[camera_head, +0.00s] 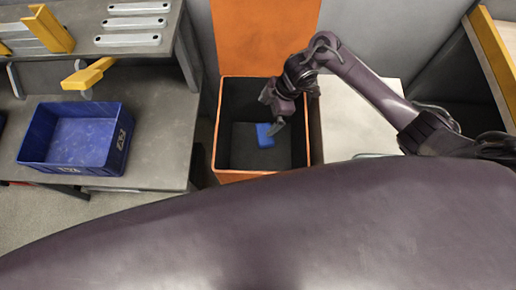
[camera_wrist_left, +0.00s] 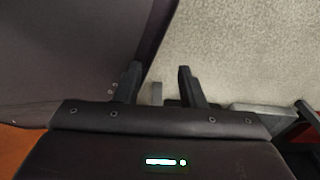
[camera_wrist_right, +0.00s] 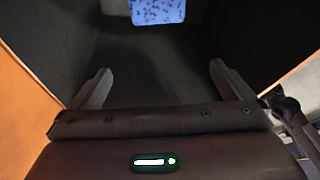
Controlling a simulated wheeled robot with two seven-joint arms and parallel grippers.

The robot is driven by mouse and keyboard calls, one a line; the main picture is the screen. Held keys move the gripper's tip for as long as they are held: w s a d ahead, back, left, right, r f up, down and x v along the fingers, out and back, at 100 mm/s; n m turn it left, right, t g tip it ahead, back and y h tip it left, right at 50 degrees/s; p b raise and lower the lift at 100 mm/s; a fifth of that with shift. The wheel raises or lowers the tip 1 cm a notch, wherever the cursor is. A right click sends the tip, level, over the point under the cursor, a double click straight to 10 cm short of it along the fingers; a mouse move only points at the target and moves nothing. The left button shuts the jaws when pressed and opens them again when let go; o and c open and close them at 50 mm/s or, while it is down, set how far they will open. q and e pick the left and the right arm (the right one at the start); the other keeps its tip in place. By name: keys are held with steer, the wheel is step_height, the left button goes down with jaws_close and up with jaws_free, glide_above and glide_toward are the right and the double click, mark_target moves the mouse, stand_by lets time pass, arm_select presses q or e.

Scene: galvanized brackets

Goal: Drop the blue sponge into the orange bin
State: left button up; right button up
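The blue sponge (camera_head: 265,136) is inside the open orange bin (camera_head: 217,150), below my right gripper. It also shows at the top of the right wrist view (camera_wrist_right: 158,11), beyond the fingertips and apart from them. I cannot tell whether it rests on the bin's dark floor. My right gripper (camera_head: 271,112) reaches down over the bin opening; its fingers (camera_wrist_right: 162,82) are spread with nothing between them. My left gripper (camera_wrist_left: 158,78) shows only in its own wrist view, fingers apart and empty, over a pale speckled floor.
The bin's orange lid (camera_head: 265,35) stands raised at its back. A grey workbench (camera_head: 158,150) on the left holds a blue crate (camera_head: 70,165), yellow brackets (camera_head: 88,74) and several metal strips on a shelf (camera_head: 150,55). A white surface (camera_head: 350,125) lies right of the bin.

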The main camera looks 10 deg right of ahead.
arm_select(q)
steer(key=shift+s+a+r+p, duration=0.1)
steer(key=shift+s+r+p, duration=0.1)
steer(key=shift+s+p, duration=0.35)
steer(key=shift+s+a+r+p, duration=0.1)
steer(key=shift+s+r+p, duration=0.15)
steer(key=shift+s, duration=0.35)
arm_select(e)
steer(key=v, duration=0.7)
steer(key=shift+r, duration=0.4)
arm_select(q)
steer(key=shift+w+d, duration=0.1)
steer(key=shift+w, duration=0.15)
arm_select(e)
steer(key=shift+d, duration=0.15)
steer(key=shift+f, duration=0.1)
